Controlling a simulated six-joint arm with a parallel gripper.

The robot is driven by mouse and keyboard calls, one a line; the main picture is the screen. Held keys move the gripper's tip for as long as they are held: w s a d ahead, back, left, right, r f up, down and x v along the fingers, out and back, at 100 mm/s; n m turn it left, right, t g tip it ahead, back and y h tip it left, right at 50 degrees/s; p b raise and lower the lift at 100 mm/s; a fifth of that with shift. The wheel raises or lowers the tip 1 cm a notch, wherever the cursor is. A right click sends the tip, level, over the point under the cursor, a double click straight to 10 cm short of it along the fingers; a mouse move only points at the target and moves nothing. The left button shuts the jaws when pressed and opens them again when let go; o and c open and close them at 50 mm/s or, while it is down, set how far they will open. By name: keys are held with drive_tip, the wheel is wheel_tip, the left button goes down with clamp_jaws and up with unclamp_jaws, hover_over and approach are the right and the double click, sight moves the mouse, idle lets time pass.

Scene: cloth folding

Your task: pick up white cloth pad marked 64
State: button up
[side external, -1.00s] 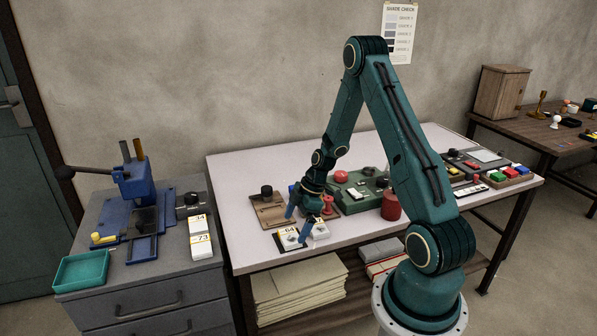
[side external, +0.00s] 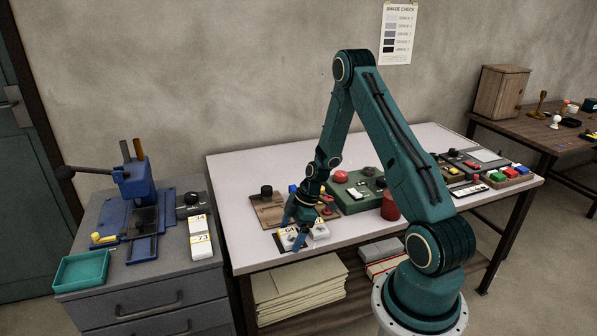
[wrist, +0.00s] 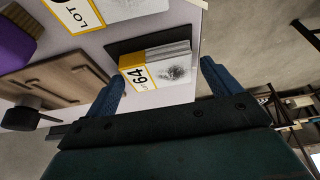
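The white cloth pad marked 64 (wrist: 168,72) lies on a thin black plate (wrist: 112,46) close to the table's front edge. It is a layered stack with a yellow label band and a dark grey smudge. It also shows in the side view (side external: 288,240), partly hidden by my fingers. My gripper (wrist: 163,78) is open, pointing down at the pad, with one finger toward each side of it. In the wrist view I see gaps between fingers and pad. My gripper also shows in the side view (side external: 291,235), low over the pad.
A second white pad (side external: 320,231) with a yellow label lies close to the right. A wooden board with a black knob (side external: 268,207) is behind. A green control box (side external: 358,188) and red cylinder (side external: 390,207) stand farther right. The table's left front is clear.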

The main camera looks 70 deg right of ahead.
sight(291, 235)
drive_tip(key=c, duration=0.8)
drive_tip(key=shift+r, duration=0.15)
wheel_tip(291, 235, up, 20)
drive_tip(key=shift+f, duration=0.1)
idle(0.3)
idle(0.5)
